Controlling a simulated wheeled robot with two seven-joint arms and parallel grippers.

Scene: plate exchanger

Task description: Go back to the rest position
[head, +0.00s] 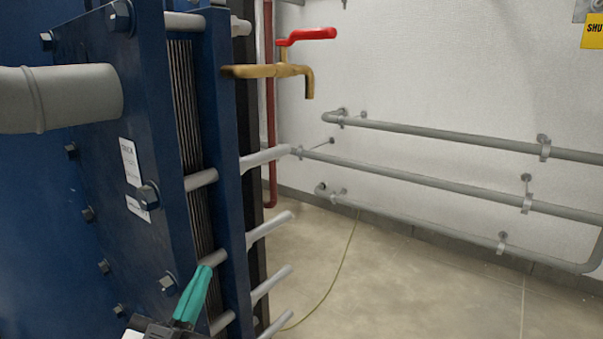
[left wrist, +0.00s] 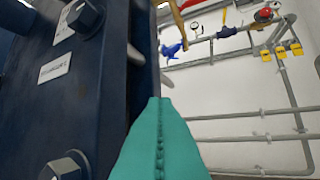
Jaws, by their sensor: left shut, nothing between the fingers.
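My left gripper (head: 196,292) shows at the bottom of the head view, with teal fingers pointing up. It is shut and empty, in front of the lower part of the blue plate exchanger (head: 115,130). In the left wrist view the shut teal fingers (left wrist: 158,125) fill the lower middle, with the exchanger's blue frame (left wrist: 90,90) close on the left. I cannot tell from these views whether the fingers touch it. My right gripper is not in view.
Grey tie rods (head: 268,227) stick out to the right of the exchanger. A brass tap with a red handle (head: 306,36) is above them. A large grey pipe (head: 60,98) meets the exchanger at left. Grey pipes (head: 430,180) run along the white wall. The floor (head: 400,290) at right is mostly clear.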

